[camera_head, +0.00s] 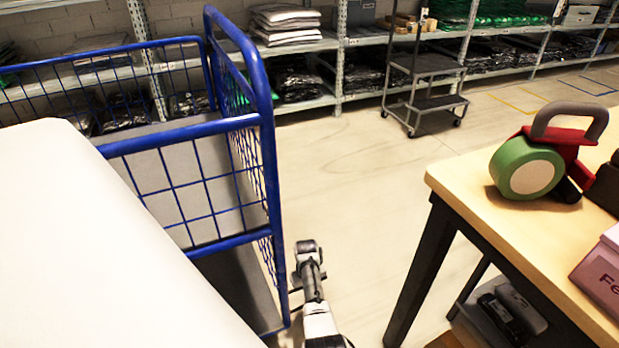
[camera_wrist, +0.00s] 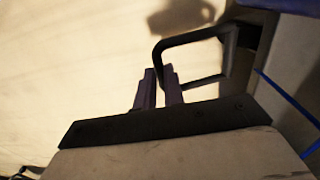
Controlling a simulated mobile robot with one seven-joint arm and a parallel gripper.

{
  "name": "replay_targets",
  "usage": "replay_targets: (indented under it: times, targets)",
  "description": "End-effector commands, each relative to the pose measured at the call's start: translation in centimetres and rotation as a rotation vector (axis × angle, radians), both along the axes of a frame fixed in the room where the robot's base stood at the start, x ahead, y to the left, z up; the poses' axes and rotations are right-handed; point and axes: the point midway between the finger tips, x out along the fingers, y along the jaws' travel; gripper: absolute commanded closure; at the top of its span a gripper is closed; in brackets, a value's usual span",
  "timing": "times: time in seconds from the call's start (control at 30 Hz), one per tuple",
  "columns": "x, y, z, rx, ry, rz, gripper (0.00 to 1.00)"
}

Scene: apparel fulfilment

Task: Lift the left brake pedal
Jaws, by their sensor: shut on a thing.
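The brake pedal shows in the wrist view as a black loop-shaped frame (camera_wrist: 195,37) that joins a dark mount at the upper right. My gripper (camera_wrist: 159,74) has its two fingers close together on either side of the loop's near left end, shut on it. The blue wire cart (camera_head: 190,130) stands at the left in the head view. The pedal cannot be made out in the head view. Part of my arm shows low beside the cart's right end there, and the fingertips cannot be made out.
A wooden-topped table (camera_head: 460,200) stands at the right, with a green and red tape dispenser (camera_head: 530,170) and a pink box (camera_head: 603,275) on it. Shelves (camera_head: 385,40) and a grey step trolley (camera_head: 425,90) are at the back. The floor between cart and table is clear.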

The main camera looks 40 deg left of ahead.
Motion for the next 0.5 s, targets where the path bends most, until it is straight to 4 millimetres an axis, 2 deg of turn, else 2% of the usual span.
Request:
replay_targets:
  times: [0.03, 0.17, 0.5]
  targets:
    - [-0.19, 0.22, -0.02, 0.003, 0.001, 0.004, 0.86]
    - [-0.05, 0.17, 0.04, 0.004, -0.001, 0.002, 0.69]
    - [0.15, 0.11, 0.49, 0.005, -0.004, 0.000, 0.68]
